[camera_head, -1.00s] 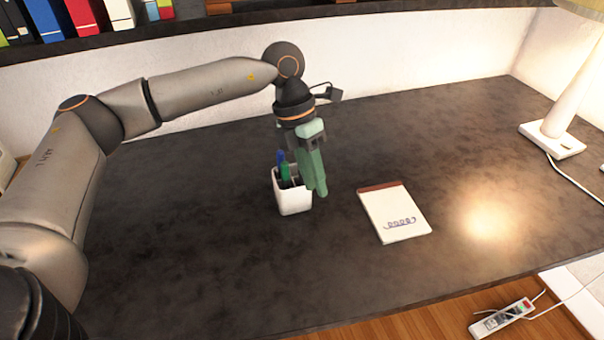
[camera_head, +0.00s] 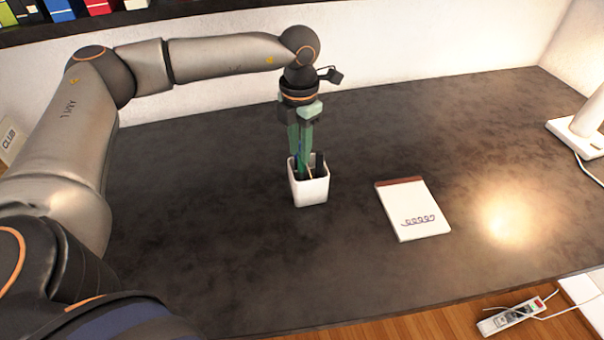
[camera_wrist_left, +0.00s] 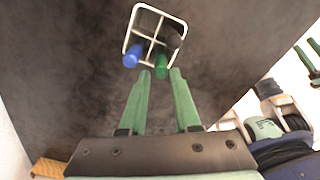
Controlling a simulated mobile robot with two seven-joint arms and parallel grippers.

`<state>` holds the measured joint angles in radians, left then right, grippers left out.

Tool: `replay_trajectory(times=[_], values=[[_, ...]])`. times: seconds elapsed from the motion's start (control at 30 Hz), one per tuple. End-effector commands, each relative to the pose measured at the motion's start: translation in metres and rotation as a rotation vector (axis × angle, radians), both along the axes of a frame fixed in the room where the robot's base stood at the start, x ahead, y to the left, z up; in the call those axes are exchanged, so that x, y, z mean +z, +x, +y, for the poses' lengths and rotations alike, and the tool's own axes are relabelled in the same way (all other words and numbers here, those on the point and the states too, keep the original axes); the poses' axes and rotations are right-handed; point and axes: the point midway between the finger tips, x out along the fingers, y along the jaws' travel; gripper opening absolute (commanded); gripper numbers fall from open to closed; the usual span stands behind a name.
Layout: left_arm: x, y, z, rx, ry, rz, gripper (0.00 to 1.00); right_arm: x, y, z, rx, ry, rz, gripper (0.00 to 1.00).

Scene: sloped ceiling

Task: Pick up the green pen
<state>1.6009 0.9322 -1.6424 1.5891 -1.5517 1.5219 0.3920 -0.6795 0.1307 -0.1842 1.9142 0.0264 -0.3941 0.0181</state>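The green pen (camera_wrist_left: 161,62) stands in a white square pen cup (camera_wrist_left: 137,50), in the compartment beside the blue pen (camera_wrist_left: 132,56). In the head view the cup (camera_head: 310,190) is upright on the dark desk. My left gripper (camera_wrist_left: 161,73) is open, its two green fingers apart and pointing at the cup. The green pen's end lies just beyond and between the fingertips in the wrist view. In the head view the left gripper (camera_head: 302,162) is over the cup and largely hides the green pen. Two green fingers of my right gripper (camera_wrist_left: 309,55) show apart at the wrist view's right edge.
A dark pen (camera_head: 319,165) also stands in the cup. A notepad (camera_head: 412,208) lies to the right of the cup. A white lamp base (camera_head: 583,135) is at the far right, and a power strip (camera_head: 511,316) is below the desk's front edge. The desk around the cup is clear.

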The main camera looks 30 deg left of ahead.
Motion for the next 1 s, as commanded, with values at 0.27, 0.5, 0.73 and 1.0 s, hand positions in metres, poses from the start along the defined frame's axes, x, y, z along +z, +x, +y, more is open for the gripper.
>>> replay_trajectory(times=[0.27, 0.5, 0.73, 1.0], values=[[-0.039, 0.003, -0.002, 0.000, 0.002, 0.003, 0.31, 0.007, 0.000, 0.000, 0.000, 0.000, 0.000, 0.50], [-0.051, 0.003, -0.002, 0.001, 0.000, 0.000, 0.31, 0.008, 0.000, 0.000, 0.000, 0.000, 0.000, 0.50], [-0.050, 0.003, -0.002, 0.001, 0.000, 0.000, 0.20, 0.007, 0.000, 0.000, 0.000, 0.000, 0.000, 0.50], [-0.050, 0.003, -0.002, 0.001, 0.000, 0.000, 0.00, 0.007, 0.000, 0.000, 0.000, 0.000, -0.001, 0.50]])
